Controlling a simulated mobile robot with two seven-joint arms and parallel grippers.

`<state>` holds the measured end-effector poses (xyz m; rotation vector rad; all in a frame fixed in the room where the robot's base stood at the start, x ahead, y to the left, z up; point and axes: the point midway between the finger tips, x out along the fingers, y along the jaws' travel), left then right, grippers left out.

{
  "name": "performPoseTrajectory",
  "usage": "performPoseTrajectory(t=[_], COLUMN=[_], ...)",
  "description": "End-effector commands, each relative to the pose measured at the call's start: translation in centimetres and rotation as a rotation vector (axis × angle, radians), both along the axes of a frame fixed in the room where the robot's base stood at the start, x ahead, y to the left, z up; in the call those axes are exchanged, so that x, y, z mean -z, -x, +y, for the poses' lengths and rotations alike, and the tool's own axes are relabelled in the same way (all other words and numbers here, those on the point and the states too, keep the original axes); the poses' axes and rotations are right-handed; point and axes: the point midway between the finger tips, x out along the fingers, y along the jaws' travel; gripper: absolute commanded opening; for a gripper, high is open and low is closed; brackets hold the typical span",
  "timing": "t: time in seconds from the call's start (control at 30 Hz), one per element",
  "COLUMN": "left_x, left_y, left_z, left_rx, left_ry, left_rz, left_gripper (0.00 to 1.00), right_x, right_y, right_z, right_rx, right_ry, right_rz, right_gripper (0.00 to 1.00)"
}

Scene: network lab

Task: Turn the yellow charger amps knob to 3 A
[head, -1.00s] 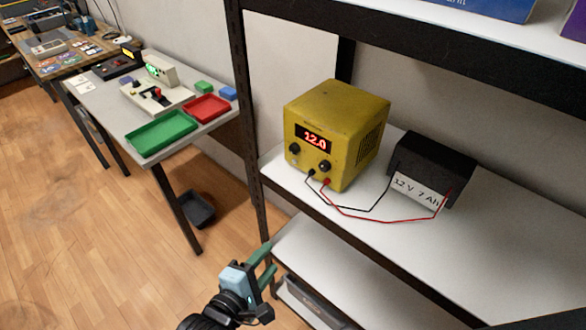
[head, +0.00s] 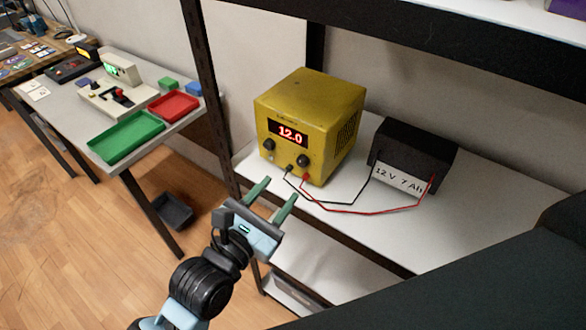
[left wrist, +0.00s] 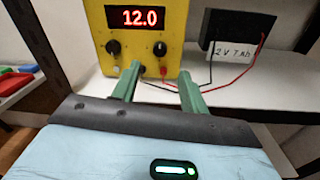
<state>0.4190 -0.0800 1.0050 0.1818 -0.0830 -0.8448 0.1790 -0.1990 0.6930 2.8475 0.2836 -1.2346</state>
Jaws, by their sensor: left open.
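The yellow charger (head: 310,115) stands on the white shelf, its red display reading 12.0. Its front has two black knobs, a left knob (head: 268,144) and a right knob (head: 303,160). I cannot read which one is the amps knob. In the left wrist view the charger (left wrist: 178,50) shows its left knob (left wrist: 113,47) and right knob (left wrist: 160,48). My left gripper (head: 278,192) is open and empty, in front of and below the charger's front, apart from both knobs. Its green fingers also show in the left wrist view (left wrist: 159,85). My right gripper is not in view.
A black battery (head: 413,155) labelled 12 V 7 Ah stands right of the charger. Black and red leads run between them across the shelf (head: 455,215). A dark upright post (head: 208,100) stands to the left. A side table holds a green tray (head: 126,137) and a red tray (head: 174,106).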

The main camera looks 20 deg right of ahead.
Motion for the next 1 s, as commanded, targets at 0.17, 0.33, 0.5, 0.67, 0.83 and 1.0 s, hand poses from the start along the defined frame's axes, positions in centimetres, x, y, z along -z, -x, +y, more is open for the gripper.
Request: performPoseTrajectory(t=[0.17, 0.33, 0.5, 0.67, 0.83, 1.0], left_x=[-0.2, -0.2, -0.1, 0.0, 0.0, 0.0], left_y=[-1.6, -3.2, -4.3, -4.7, -4.8, -4.8], left_z=[-1.8, -3.7, -4.9, -5.3, -5.4, -5.4], left_rx=[0.0, 0.0, -0.001, -0.001, -0.001, -0.001], left_ry=[-0.001, -0.002, -0.002, -0.001, -0.001, -0.001], left_rz=[-0.004, -0.005, -0.004, -0.002, -0.002, -0.002], left_gripper=[0.44, 0.44, 0.44, 0.44, 0.44, 0.34], right_x=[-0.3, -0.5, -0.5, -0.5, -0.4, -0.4], right_y=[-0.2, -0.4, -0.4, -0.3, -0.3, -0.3], right_z=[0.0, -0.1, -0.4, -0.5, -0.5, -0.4], right_rx=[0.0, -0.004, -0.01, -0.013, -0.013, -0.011], right_ry=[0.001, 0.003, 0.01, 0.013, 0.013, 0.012], right_rz=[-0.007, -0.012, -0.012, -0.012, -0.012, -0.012], right_gripper=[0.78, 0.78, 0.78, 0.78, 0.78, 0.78])
